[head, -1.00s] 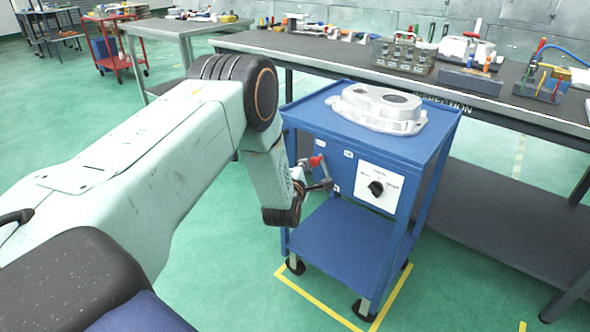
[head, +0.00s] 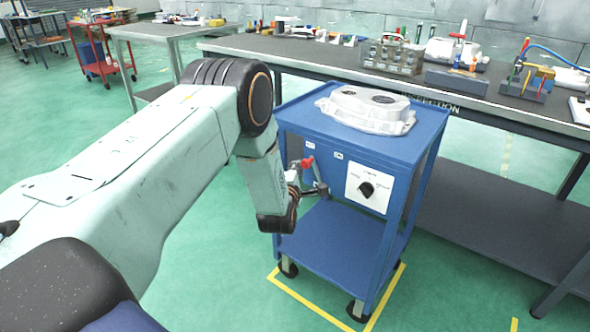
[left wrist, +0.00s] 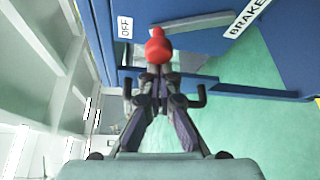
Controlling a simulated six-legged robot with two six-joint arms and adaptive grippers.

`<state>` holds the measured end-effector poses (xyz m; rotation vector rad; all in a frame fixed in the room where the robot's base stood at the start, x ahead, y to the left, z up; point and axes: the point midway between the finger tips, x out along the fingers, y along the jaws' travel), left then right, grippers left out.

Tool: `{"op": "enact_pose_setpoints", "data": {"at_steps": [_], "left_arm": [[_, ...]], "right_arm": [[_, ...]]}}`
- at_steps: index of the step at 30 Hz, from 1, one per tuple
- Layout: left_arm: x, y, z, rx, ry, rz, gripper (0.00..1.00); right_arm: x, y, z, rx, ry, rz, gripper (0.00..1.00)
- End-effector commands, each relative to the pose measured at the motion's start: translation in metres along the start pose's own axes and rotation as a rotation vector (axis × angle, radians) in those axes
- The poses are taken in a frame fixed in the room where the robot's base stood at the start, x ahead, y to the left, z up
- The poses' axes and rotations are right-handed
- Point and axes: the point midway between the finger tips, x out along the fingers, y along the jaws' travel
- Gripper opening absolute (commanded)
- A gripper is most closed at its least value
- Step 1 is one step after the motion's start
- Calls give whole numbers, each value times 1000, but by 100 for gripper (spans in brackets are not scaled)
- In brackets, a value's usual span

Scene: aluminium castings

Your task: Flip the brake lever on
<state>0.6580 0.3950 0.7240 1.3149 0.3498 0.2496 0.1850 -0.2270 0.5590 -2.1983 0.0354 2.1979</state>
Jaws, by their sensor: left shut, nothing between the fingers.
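The brake lever has a red knob (head: 308,163) and stands at the front left of the blue cart (head: 400,150). In the left wrist view the red knob (left wrist: 158,48) lies right at the fingertips, with a grey bar (left wrist: 200,22) behind it. An OFF label (left wrist: 125,27) is left of the knob and a BRAKE label (left wrist: 247,18) is to the right. My left gripper (head: 322,189) is shut and empty, just below the knob in the head view; its fingers (left wrist: 158,72) also show in the wrist view. I cannot tell whether they touch the knob. My right gripper is not in view.
A black rotary switch (head: 367,189) on a white plate is right of the lever. A pale casting (head: 367,108) rests on the cart top. A long workbench (head: 290,48) with tools runs behind. Yellow floor lines (head: 385,300) edge the cart; green floor in front is clear.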

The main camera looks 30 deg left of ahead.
Motion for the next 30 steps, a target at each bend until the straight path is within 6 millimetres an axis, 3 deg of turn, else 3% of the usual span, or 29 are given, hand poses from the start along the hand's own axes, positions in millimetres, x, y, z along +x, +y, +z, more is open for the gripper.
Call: {"op": "enact_pose_setpoints", "data": {"at_steps": [8,27,30], "left_arm": [[-4,1,9,105,-3,53,0],[-24,-1,47,608,-2,311,0],[-26,-1,52,608,-2,313,0]], "right_arm": [[5,0,0,0,0,0,0],[24,0,0,0,0,0,0],[25,0,0,0,0,0,0]]}}
